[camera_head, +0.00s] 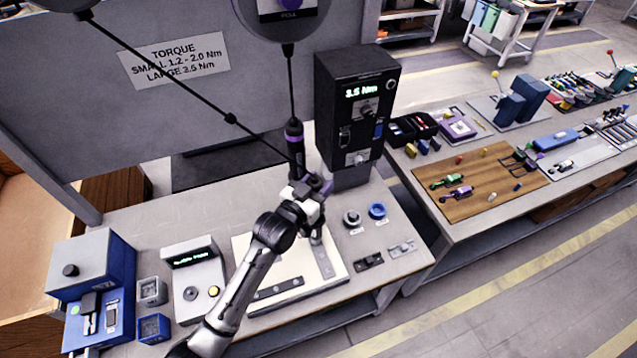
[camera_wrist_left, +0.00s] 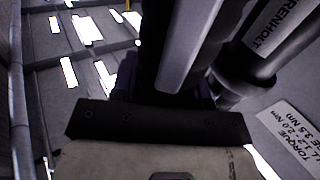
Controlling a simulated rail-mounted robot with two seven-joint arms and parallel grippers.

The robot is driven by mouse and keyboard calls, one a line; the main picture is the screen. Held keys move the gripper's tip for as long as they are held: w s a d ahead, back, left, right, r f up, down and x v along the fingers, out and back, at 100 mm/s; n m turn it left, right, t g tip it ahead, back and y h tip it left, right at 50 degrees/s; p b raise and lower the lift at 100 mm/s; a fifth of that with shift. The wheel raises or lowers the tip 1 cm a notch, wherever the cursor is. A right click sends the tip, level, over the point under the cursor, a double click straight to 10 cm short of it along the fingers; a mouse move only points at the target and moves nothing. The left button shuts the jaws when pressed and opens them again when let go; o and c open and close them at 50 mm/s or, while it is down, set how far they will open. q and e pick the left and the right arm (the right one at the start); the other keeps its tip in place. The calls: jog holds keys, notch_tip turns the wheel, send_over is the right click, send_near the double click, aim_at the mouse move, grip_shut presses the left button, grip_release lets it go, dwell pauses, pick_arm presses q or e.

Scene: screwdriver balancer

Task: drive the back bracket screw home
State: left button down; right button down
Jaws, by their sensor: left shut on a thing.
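My left gripper (camera_head: 310,190) is over the back part of the pale work plate (camera_head: 247,245). It is shut on a dark screwdriver at the end of the slanting cord from the upper left. Its lower end and bit are hidden by the gripper and arm. A dark tool body (camera_wrist_left: 262,55) also shows in the left wrist view. Metal bracket strips (camera_head: 278,288) (camera_head: 322,260) lie on the plate. I cannot make out the back bracket screw. A second screwdriver with a purple band (camera_head: 294,133) hangs upright behind the gripper.
A black torque unit (camera_head: 355,100) reads 3.5 Nm. The wall sign (camera_head: 180,60) gives torques for small and large. A blue box (camera_head: 90,285), a small display unit (camera_head: 193,275) and two small bins (camera_head: 152,291) (camera_head: 153,328) stand at left. Knobs (camera_head: 352,218) (camera_head: 377,211) are right of the plate.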

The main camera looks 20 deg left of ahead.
aim_at(319, 177)
pick_arm(q)
jog(key=shift+f, duration=0.65)
jog(key=shift+f+b, duration=0.25)
jog(key=shift+b, duration=0.1)
dwell(0.5)
notch_tip(319, 177, up, 2)
jog(key=shift+r+p, duration=0.1)
jog(key=shift+p, duration=0.95)
notch_tip(319, 177, up, 4)
jog(key=p, duration=0.4)
jog(key=shift+r, duration=0.2)
jog(key=shift+r, duration=0.1)
